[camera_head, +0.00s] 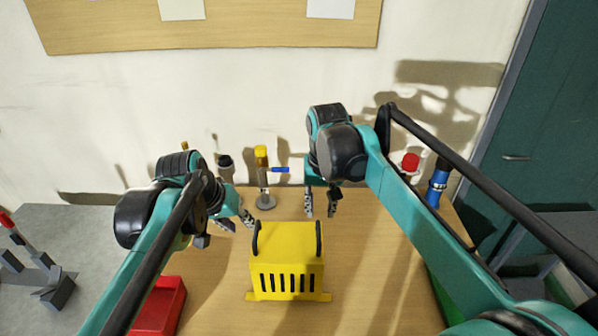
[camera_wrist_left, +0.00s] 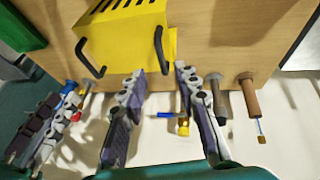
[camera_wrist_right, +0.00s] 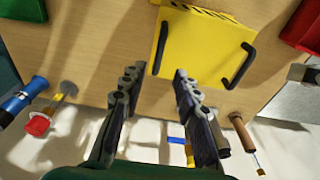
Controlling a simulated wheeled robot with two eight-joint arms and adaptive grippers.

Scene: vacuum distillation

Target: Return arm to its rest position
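My left gripper (camera_head: 235,221) hangs over the wooden table, left of the yellow box's back edge. Its fingers stand apart in the left wrist view (camera_wrist_left: 158,76), with nothing between the tips. My right gripper (camera_head: 321,208) is above the table behind the box's right side. Its fingers are also apart and empty in the right wrist view (camera_wrist_right: 157,74). Both arms reach forward from the bottom of the head view. The yellow box (camera_head: 287,270) has black handles and dark slots. Neither gripper holds anything.
A yellow-topped stand with a blue handle (camera_head: 262,180) stands near the wall, between the grippers. A blue cylinder (camera_head: 436,190) and a red-capped item (camera_head: 410,162) are at the back right. A red bin (camera_head: 163,308) sits front left, a green bin (camera_head: 446,300) right.

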